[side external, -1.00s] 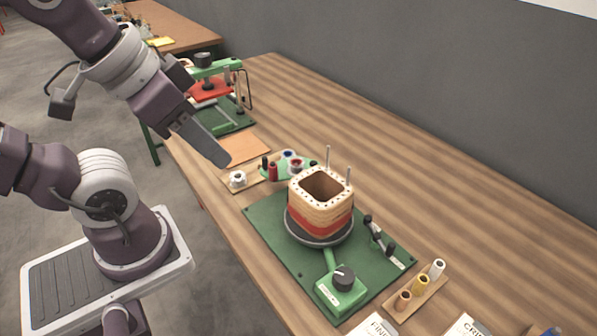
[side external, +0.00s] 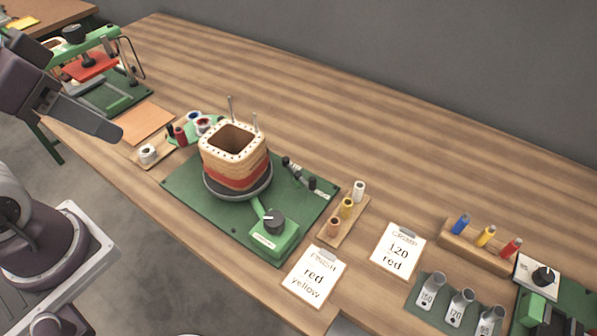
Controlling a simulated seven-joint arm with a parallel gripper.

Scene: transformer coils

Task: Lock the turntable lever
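A square wooden coil former with a red band (side external: 236,160) sits on a round dark turntable (side external: 238,193), on a green base plate (side external: 190,189). A green arm with a black knob (side external: 273,220) and a label too small to read extends from the turntable toward the front of the plate. A dark lever-like fitting with black ends (side external: 300,172) is on the right side of the plate. I cannot tell which part is the turntable lever. My gripper (side external: 110,132) is at the left, above the table edge and apart from the turntable. Its fingers show edge-on, so their opening is hidden.
A wooden rack with small spools (side external: 345,218) stands right of the plate. Two cards (side external: 313,277) (side external: 398,249) lie nearby. A brown pad (side external: 146,122) and a green press (side external: 82,68) are at the left. The table behind the turntable is clear.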

